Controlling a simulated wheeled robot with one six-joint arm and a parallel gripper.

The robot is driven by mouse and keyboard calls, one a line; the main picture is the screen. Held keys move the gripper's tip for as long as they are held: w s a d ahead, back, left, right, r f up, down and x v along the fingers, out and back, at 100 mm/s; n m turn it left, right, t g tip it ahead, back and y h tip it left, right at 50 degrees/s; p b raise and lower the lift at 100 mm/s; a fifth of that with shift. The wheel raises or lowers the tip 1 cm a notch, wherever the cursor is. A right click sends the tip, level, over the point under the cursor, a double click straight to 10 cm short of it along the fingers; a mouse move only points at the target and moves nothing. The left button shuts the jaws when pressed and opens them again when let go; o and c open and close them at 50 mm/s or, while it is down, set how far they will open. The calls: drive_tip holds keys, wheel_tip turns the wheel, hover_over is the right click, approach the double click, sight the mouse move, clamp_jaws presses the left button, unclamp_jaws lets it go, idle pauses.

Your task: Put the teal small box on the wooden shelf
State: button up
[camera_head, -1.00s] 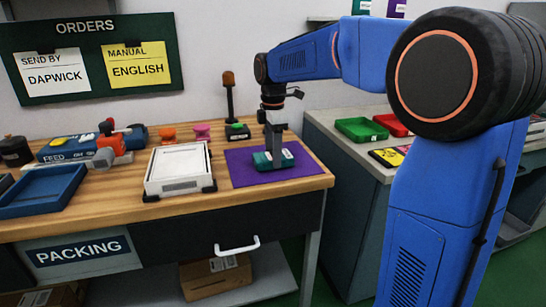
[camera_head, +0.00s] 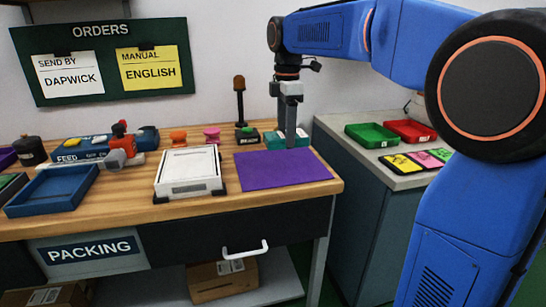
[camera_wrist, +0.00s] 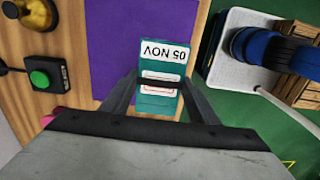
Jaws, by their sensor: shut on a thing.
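My gripper (camera_head: 291,143) is shut on the teal small box (camera_head: 272,142) and holds it above the back right of the packing bench, by the far edge of the purple mat. In the wrist view the teal box (camera_wrist: 158,20) sits between the two fingers (camera_wrist: 158,88). Its top has a white label reading "05 NOV" and a red-outlined label. The fingers hide part of the box in the head view. I cannot identify a wooden shelf for certain in either view.
The purple mat (camera_head: 280,171) is bare. A white tray (camera_head: 190,188), blue tray (camera_head: 50,207) and black box with a green button (camera_head: 247,134) are on the bench (camera_head: 130,203). Green (camera_head: 371,144) and red trays (camera_head: 410,139) stand on the right-hand counter (camera_head: 350,137).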

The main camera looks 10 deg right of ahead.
wheel_tip(320, 180, down, 10)
drive_tip(key=shift+s+r, duration=0.1)
drive_tip(key=shift+s, duration=0.05)
idle(0.4)
drive_tip(key=o, duration=1.2)
wheel_tip(320, 180, up, 12)
